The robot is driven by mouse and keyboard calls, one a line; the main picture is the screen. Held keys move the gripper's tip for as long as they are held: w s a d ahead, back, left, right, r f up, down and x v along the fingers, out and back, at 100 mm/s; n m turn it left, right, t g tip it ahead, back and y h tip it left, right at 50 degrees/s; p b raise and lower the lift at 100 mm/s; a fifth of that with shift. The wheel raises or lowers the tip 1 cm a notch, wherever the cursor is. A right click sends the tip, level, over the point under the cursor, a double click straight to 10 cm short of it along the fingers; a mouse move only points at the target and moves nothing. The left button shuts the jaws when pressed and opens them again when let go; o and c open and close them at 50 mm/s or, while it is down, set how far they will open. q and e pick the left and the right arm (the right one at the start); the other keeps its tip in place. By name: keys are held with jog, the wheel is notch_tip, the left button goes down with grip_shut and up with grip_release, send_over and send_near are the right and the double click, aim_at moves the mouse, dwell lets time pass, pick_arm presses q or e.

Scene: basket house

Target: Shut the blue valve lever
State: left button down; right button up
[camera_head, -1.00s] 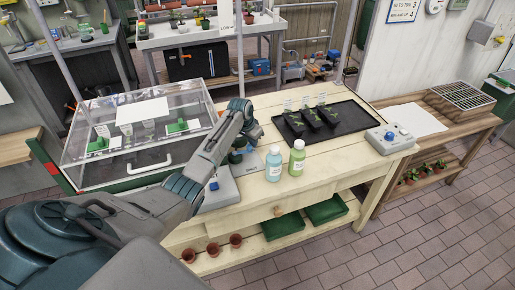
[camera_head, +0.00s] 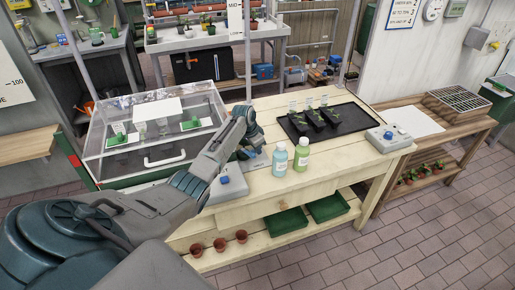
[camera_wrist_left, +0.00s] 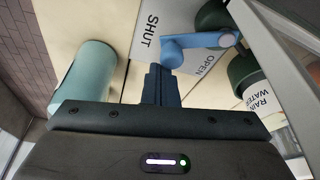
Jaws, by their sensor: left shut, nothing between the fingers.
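The blue valve lever (camera_wrist_left: 203,40) shows in the left wrist view, with a rounded knob (camera_wrist_left: 172,53) at its free end. It lies over a plate (camera_wrist_left: 185,18) marked SHUT and OPEN, and its knob end is between the two words. My left gripper (camera_wrist_left: 162,72) is shut and empty, its fingertips right beside the knob; I cannot tell whether they touch it. In the head view my left gripper (camera_head: 249,148) is low over the bench, left of the bottles, and hides the lever. My right gripper is not in view.
A light blue bottle (camera_head: 279,160) and a green bottle (camera_head: 302,156) stand close right of the gripper. A clear-lidded case (camera_head: 160,155) is on the left. A black seedling tray (camera_head: 348,124) and a grey box with a blue knob (camera_head: 391,139) are further right. The bench front is clear.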

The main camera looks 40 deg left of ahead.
pick_arm(q)
jog(key=shift+s, duration=0.3)
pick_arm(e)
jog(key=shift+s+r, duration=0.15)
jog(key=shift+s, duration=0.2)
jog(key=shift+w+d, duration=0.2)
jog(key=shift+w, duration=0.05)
pick_arm(q)
jog(key=shift+w+a+b, duration=0.25)
jog(key=shift+a+b, duration=0.3)
jog(key=shift+a, duration=0.15)
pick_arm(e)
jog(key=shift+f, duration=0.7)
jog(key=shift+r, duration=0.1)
